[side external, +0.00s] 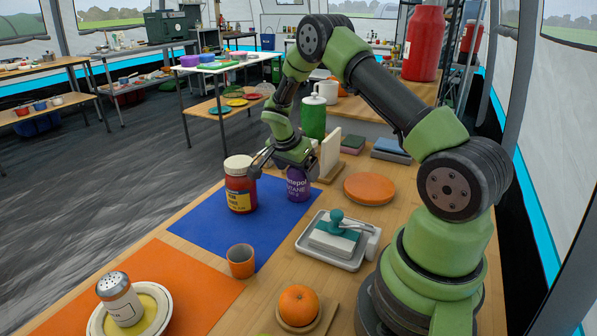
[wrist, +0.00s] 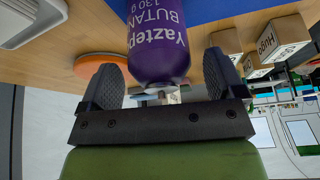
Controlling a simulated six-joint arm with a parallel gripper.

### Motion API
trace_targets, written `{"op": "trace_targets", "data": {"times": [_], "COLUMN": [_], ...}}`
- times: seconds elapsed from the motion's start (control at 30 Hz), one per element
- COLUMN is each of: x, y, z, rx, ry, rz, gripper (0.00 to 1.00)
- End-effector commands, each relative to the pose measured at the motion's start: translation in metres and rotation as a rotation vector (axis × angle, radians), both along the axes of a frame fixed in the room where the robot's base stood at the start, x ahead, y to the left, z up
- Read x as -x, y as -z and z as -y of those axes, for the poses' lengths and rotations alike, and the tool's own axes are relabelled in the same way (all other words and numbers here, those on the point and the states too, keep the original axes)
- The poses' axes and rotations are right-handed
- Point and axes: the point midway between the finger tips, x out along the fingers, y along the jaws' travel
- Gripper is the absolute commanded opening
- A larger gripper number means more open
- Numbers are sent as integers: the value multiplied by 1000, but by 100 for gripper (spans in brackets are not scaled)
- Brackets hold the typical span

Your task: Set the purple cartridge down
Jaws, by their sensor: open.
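The purple cartridge (side external: 298,186) stands upright at the back right part of the blue mat (side external: 215,222). In the wrist view the cartridge (wrist: 158,45), with white lettering, lies between the two fingers. My gripper (side external: 284,163) is open around its upper part, and a gap shows on each side between finger and cartridge in the wrist view (wrist: 162,85). The cartridge's top is partly hidden by the gripper in the side view, and its base is out of frame in the wrist view.
A red jar with a pale lid (side external: 240,190) stands close left of my gripper. A white upright board (side external: 331,153) stands just behind. The mat's middle is clear.

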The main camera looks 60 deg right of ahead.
Motion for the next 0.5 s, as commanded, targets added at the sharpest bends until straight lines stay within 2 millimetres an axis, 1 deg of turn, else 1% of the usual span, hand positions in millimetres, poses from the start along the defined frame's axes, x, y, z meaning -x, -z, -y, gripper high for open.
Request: {"op": "trace_targets", "data": {"times": [0.03, 0.3, 0.4, 0.5], "x": [-2, -6, -7, -7], "y": [-10, -65, -80, -90], "z": [-4, -28, -35, -40], "rx": [2, 3, 2, 1], "ry": [-2, -2, -2, -2], "rz": [4, 4, 3, 1], "gripper": [88, 88, 88, 88]}}
